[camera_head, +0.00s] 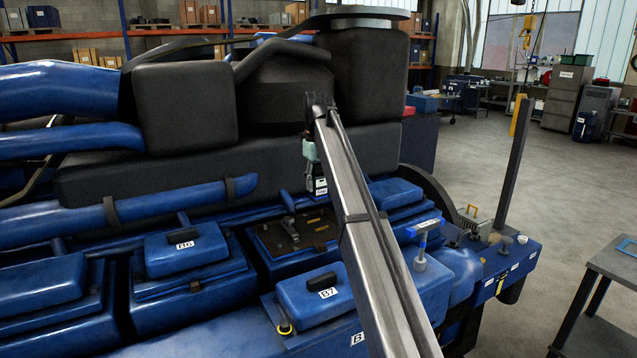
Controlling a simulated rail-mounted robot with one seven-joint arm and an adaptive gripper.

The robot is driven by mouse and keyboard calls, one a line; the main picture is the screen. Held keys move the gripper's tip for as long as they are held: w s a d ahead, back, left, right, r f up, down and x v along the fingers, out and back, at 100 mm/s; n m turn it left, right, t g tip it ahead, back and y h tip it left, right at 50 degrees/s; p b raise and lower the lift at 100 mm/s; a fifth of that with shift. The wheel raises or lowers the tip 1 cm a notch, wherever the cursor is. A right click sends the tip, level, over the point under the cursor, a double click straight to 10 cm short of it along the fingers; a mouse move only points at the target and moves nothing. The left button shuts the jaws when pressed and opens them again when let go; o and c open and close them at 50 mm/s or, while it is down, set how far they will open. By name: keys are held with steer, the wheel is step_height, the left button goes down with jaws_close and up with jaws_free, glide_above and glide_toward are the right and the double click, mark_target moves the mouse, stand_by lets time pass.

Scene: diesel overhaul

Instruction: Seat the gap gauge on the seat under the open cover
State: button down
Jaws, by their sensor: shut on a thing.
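My gripper (311,151) hangs at the far end of my arm, partly hidden behind the arm link. It is shut on a small dark block with a white label (320,187), which appears to be the gap gauge. The fingertips are too small to make out. The open bay with the brown, oily seat area (290,238) lies below and slightly left of it, and the gauge is apart from it. A blue cover marked B7 (318,294) lies in front of this bay.
A closed blue cover marked B6 (184,249) is to the left. A blue-topped upright tool (422,240) stands right of my arm. Black engine housings (186,108) rise behind.

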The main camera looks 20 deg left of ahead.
mark_target(318, 200)
steer(key=shift+w+m, duration=0.15)
steer(key=shift+m, duration=0.15)
steer(key=shift+s+a+f, duration=0.15)
steer(key=shift+s+f, duration=0.1)
steer(key=shift+s, duration=0.05)
steer(key=shift+w+f+b, duration=0.15)
steer(key=shift+f+b, duration=0.3)
steer(key=shift+f, duration=0.15)
steer(key=shift+f+b, duration=0.95)
steer(key=shift+f, duration=2.45)
steer(key=c, duration=0.5)
jaws_free()
steer(key=shift+c, duration=0.2)
steer(key=shift+f, duration=0.1)
